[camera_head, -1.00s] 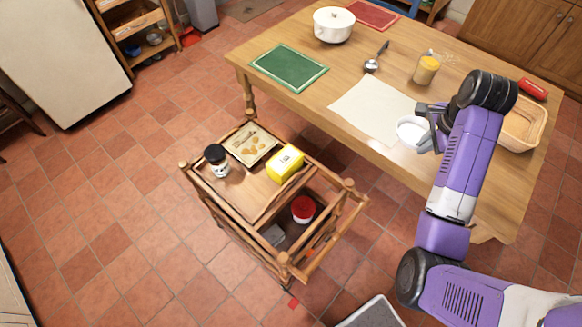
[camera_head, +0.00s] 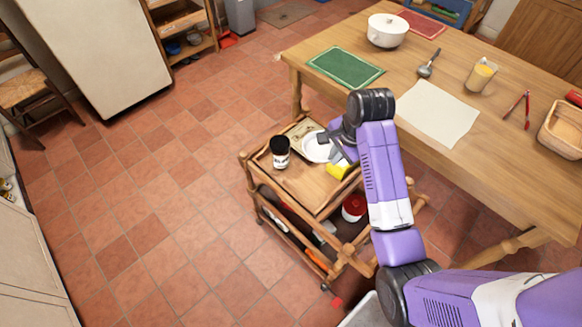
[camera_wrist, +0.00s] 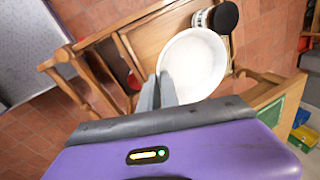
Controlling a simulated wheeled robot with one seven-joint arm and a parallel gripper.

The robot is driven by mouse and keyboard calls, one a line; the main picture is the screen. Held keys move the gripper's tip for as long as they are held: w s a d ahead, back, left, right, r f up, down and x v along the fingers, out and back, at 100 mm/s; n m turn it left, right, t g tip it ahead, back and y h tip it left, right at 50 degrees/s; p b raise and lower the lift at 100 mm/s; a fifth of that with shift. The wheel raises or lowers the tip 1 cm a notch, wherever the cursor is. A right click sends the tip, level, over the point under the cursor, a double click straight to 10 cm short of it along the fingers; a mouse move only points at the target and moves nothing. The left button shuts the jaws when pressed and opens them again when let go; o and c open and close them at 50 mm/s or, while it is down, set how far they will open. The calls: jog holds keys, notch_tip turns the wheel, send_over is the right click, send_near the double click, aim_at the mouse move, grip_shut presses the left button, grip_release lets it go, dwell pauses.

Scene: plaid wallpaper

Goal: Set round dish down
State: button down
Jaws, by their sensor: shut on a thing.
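The white round dish (camera_head: 317,147) is over the top of the wooden trolley (camera_head: 307,190) in the head view. In the wrist view the round dish (camera_wrist: 194,64) shows its shallow inside, and my gripper (camera_wrist: 160,92) is shut on its near rim. My gripper (camera_head: 338,143) comes at the dish from the right in the head view. I cannot tell whether the dish touches the trolley top. It partly covers the patterned board (camera_head: 302,129) there.
A dark-lidded jar (camera_head: 280,152) stands on the trolley just left of the dish, and a yellow block (camera_head: 339,170) lies beside it, partly hidden by my gripper. The front of the trolley top is clear. The dining table (camera_head: 455,160) stands to the right.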

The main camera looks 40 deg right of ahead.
jog(key=shift+w+a+f, duration=0.4)
jog(key=shift+w+a, duration=0.1)
jog(key=shift+f, duration=9.55)
jog(key=shift+f, duration=0.15)
jog(key=c, duration=1.9)
grip_release()
